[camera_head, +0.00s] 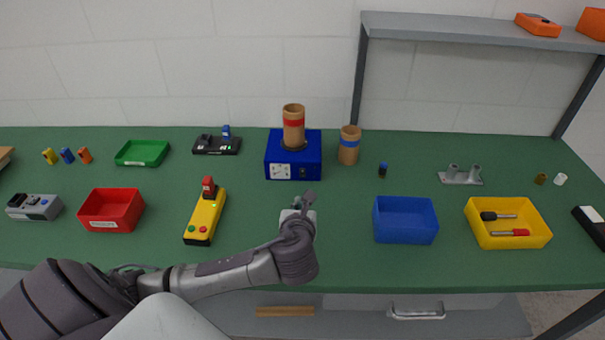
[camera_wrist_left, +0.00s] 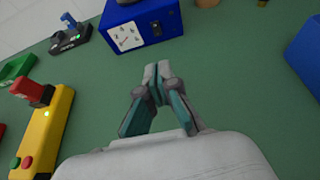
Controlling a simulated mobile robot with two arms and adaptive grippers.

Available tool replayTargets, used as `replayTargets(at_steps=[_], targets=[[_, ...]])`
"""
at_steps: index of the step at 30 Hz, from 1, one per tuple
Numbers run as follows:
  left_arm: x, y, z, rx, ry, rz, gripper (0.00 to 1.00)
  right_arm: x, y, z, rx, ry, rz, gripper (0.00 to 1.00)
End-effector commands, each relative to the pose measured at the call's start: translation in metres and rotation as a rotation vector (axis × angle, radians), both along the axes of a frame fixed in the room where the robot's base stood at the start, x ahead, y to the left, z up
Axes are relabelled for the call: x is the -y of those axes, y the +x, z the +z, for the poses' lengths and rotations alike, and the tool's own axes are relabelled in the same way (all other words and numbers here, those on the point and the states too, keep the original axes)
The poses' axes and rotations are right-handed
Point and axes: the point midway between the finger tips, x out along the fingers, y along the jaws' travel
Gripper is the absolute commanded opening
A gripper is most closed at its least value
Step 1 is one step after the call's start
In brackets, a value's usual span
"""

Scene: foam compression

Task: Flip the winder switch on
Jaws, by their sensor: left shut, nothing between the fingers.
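The winder is most likely the blue box (camera_head: 273,160) at the back middle of the table, with a red-banded brown cylinder (camera_head: 293,125) standing on top. Its front has a white dial panel (camera_head: 281,171) and a small dark switch (camera_head: 303,172) to the right of it. In the left wrist view the switch (camera_wrist_left: 156,28) shows on the box front; its position is too small to tell. My left gripper (camera_head: 308,196) is shut and empty, in front of the box and apart from it; its closed fingertips (camera_wrist_left: 157,68) point toward the box front. My right gripper is out of view.
A blue-banded cylinder (camera_head: 349,146) stands right of the box. A yellow device (camera_head: 205,216) with a red top lies to the left, and a blue tray (camera_head: 405,239) to the right. The table between gripper and box is clear.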

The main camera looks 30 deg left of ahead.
Motion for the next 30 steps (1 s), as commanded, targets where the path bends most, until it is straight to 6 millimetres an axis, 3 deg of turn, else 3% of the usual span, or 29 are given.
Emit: replayTargets(at_steps=[6,9,14,20,30], targets=[[0.0,0.0,0.0,0.0,-0.001,0.0,0.0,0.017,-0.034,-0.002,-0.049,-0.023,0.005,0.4],[-0.002,0.004,-0.002,0.0,0.0,0.001,0.0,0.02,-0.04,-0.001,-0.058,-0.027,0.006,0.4],[-0.014,0.02,-0.01,-0.001,0.001,0.005,0.0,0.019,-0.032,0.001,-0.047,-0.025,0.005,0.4],[-0.034,0.054,-0.027,0.0,-0.001,0.006,0.0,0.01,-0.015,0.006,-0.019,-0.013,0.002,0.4],[-0.062,0.101,-0.043,-0.001,-0.003,0.003,0.0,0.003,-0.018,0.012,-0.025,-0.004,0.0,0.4]])
